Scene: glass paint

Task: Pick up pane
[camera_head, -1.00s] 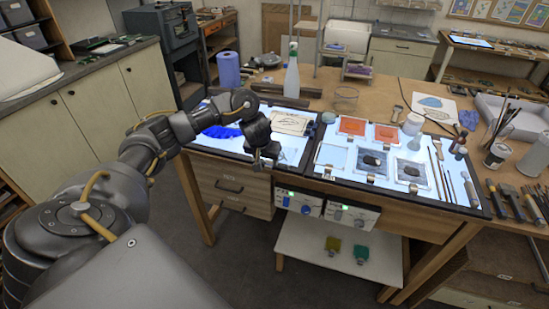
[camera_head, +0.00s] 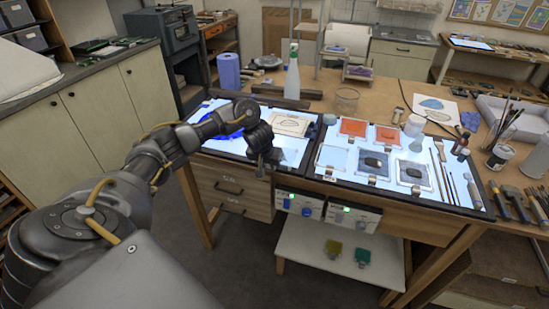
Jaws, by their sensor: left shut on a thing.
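My left gripper (camera_head: 264,164) is at the front edge of the left light panel (camera_head: 297,154). It is shut on a pane, which is very hard to make out behind and beneath the fingers. Other small panes lie on the right light panel (camera_head: 322,172): two orange panes, one at the left (camera_head: 353,127) and one at the right (camera_head: 388,135), a pale pane (camera_head: 333,156), and two panes with dark patches (camera_head: 374,162) and (camera_head: 411,173). My right gripper is not in view.
A sheet with a line drawing (camera_head: 290,123) lies behind my left gripper. A spray bottle (camera_head: 292,80), a blue roll (camera_head: 228,72) and a glass jar (camera_head: 346,100) stand behind the panels. Brushes (camera_head: 446,172) lie at the right. Control boxes (camera_head: 300,204) hang below the front edge.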

